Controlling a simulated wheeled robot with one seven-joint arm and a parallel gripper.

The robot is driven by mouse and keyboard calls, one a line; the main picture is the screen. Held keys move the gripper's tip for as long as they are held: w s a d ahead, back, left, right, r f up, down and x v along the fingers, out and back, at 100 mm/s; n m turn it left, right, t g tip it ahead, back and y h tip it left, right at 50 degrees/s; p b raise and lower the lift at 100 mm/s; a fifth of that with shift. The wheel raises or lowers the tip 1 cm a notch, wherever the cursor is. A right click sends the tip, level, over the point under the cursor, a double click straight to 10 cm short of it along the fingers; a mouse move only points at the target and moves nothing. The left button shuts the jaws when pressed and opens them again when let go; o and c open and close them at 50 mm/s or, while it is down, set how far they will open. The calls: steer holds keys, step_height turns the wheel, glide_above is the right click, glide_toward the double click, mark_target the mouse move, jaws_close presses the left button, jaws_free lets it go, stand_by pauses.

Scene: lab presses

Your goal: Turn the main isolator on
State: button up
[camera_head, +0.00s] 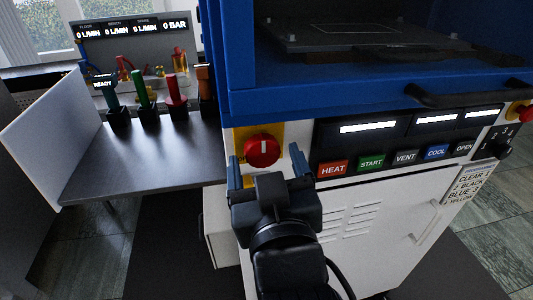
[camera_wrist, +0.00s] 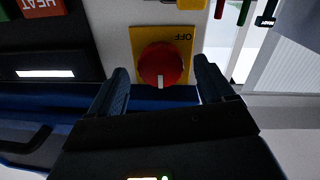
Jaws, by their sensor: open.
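The main isolator is a round red rotary knob (camera_head: 263,151) on a yellow plate (camera_head: 240,134) at the left of the press front. It also shows in the wrist view as a red knob (camera_wrist: 160,63) on a yellow plate (camera_wrist: 186,40) marked OFF, with a white mark on the knob's rim. My gripper (camera_head: 268,165) is open, with its two blue-grey fingers spread to the left and right of the knob. In the wrist view the gripper (camera_wrist: 162,80) has the knob centred between its fingertips, with a gap on each side. I see no contact.
To the right is a panel with HEAT (camera_head: 333,168), START (camera_head: 371,163), VENT, COOL and OPEN buttons. A black handle (camera_head: 465,97) juts out above it. A side table (camera_head: 150,165) at left holds several coloured-handled tools. A white cabinet door (camera_head: 390,225) is below.

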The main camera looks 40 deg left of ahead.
steer(key=shift+x, duration=0.9)
steer(key=shift+c, duration=0.3)
steer(key=c, duration=1)
